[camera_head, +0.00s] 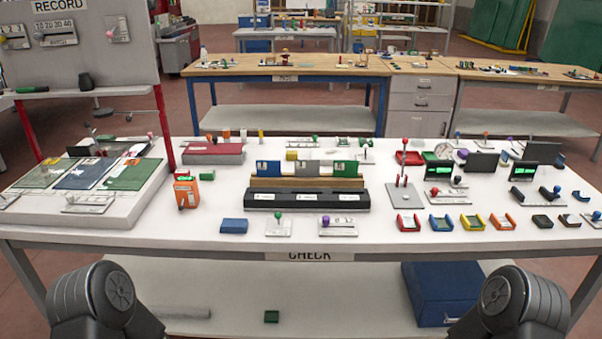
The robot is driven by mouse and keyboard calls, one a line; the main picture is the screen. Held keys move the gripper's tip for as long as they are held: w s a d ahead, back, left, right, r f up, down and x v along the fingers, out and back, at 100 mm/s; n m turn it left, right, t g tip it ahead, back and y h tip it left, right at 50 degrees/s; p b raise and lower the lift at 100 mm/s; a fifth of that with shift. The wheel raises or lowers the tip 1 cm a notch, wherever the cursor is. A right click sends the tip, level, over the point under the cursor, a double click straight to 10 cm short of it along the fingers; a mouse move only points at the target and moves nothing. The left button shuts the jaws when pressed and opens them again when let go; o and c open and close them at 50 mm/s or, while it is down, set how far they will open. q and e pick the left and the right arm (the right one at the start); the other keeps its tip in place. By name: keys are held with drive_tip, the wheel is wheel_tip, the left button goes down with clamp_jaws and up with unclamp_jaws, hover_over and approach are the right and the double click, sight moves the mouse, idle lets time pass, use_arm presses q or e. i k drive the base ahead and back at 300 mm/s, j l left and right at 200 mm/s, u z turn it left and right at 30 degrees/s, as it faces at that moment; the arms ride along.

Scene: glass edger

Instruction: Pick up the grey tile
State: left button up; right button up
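A grey tile (307,168) stands upright in a wooden rack (307,183) in the middle of the table. It stands between a blue tile (268,168) and a green tile (345,168), and each bears a small white label. The lower part of the grey tile is hidden by the rack. Only dark links of my two arms show at the bottom left and bottom right corners. Neither gripper is in view.
A black bar (307,201) lies in front of the rack. A blue block (234,226) and small plates with knobs are nearer the front edge. A lever stand (403,180) rises to the right. An orange box (186,191) stands to the left.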

sight(302, 168)
drive_tip(key=i+z, duration=0.2)
drive_tip(key=i, duration=0.25)
drive_tip(key=z, duration=1.05)
